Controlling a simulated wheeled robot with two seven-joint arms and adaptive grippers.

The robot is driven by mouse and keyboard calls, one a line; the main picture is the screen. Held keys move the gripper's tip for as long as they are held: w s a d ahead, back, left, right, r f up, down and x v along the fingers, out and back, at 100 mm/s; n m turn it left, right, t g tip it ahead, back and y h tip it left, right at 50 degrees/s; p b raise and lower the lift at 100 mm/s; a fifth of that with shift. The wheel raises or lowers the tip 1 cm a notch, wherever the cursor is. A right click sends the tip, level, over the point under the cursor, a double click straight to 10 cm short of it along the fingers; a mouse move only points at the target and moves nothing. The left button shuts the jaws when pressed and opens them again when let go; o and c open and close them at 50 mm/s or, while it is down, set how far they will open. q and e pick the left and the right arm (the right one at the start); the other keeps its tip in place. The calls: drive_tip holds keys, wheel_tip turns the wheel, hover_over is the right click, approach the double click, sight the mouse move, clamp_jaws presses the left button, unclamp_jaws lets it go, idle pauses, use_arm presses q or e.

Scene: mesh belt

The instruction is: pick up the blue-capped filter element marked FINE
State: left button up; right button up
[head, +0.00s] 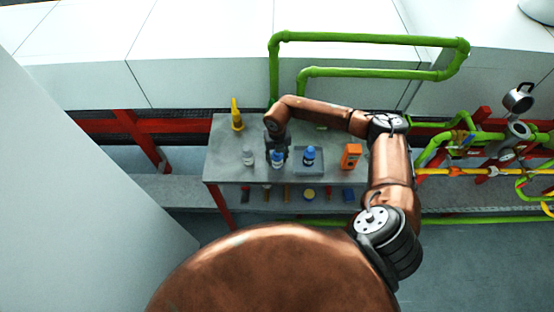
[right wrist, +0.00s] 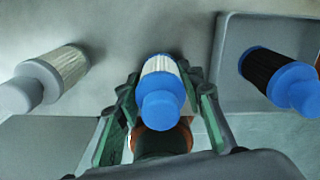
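A blue-capped filter element with white pleats (right wrist: 161,80) stands on the grey table (head: 226,135), between the fingers of my right gripper (right wrist: 158,80). The fingers are spread on either side of it, seemingly with narrow gaps. In the head view its blue cap (head: 278,160) shows just below my right gripper (head: 277,149). A second blue-capped element with a dark body (right wrist: 275,75) stands in a shallow grey tray (right wrist: 226,60) to the right. A grey-capped element with pale pleats (right wrist: 62,70) stands to the left. No FINE marking is readable. My left gripper is out of view.
An orange device (head: 351,156) stands right of the tray, and a yellow bottle-like object (head: 236,116) is at the table's back left. Several small items lie below the table's front edge. Green pipes (head: 365,37) run behind.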

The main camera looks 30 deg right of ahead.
drive_tip(key=c, duration=0.6)
drive_tip(key=shift+c, duration=0.3)
drive_tip(key=shift+r, duration=0.1)
